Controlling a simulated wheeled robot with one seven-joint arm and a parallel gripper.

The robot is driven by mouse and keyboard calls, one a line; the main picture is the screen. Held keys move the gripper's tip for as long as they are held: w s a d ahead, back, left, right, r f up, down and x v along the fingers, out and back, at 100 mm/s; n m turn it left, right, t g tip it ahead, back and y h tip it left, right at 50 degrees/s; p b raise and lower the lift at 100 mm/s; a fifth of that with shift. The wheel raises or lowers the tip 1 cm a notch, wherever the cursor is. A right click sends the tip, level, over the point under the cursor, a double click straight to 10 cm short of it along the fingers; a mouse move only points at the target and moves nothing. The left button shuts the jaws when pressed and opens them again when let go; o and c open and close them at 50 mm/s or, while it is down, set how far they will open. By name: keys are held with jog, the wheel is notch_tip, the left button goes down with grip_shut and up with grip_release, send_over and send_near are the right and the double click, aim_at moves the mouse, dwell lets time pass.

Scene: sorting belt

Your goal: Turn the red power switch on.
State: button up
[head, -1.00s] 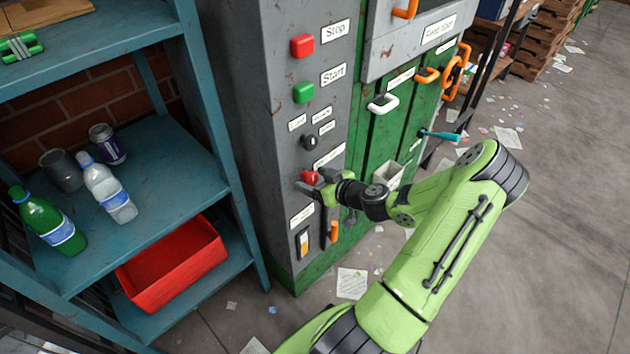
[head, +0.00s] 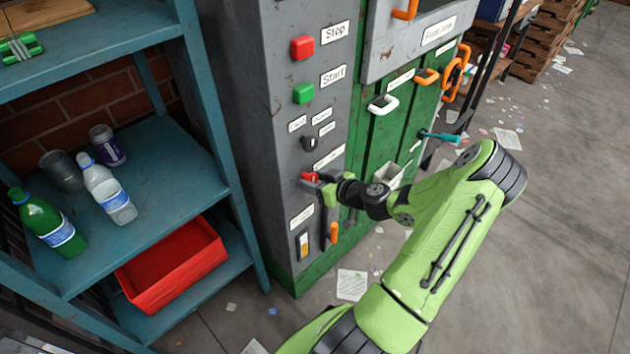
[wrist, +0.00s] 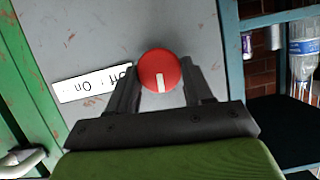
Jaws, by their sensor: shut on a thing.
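The red power switch (head: 309,177) is a round knob on the grey panel of the machine. In the wrist view the red knob (wrist: 159,71) shows its face with a white mark pointing toward the bottom of the picture. A white label (wrist: 92,83) reading "Off · On" is beside it, upside down in that view. My gripper (head: 318,183) is at the knob, and its two dark fingers are shut on it, one on each side. The fingers hide part of the knob in the head view.
Above on the panel are a red Stop button (head: 302,47), a green Start button (head: 303,93) and a small black selector (head: 309,143). An orange-handled lever (head: 334,232) hangs just below my gripper. A blue shelf (head: 160,165) with bottles stands at the left.

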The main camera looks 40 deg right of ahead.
jog(key=m+y, duration=0.1)
jog(key=m, duration=0.1)
jog(key=shift+d+m+y, duration=0.2)
jog(key=shift+m+y, duration=0.2)
jog(key=m+y, duration=0.2)
jog(key=m, duration=0.1)
jog(key=shift+d+f+t, duration=0.15)
jog(key=shift+t, duration=0.15)
jog(key=m, duration=0.1)
jog(key=m+y, duration=0.1)
jog(key=m, duration=0.1)
jog(key=shift+d+f+m+t+y, duration=0.15)
jog(key=shift+f+m+t+y, duration=0.15)
jog(key=shift+t+y, duration=0.1)
jog(key=shift+m+t+y+b, duration=0.5)
jog(key=shift+m+t+b, duration=0.15)
jog(key=shift+m, duration=1.05)
jog(key=o, duration=1)
jog(key=v, duration=0.8)
jog(key=p+v, duration=0.1)
jog(key=v, duration=0.6)
jog(key=shift+s+d+f, duration=0.1)
jog(key=shift+s+f, duration=0.1)
jog(key=shift+s, duration=0.15)
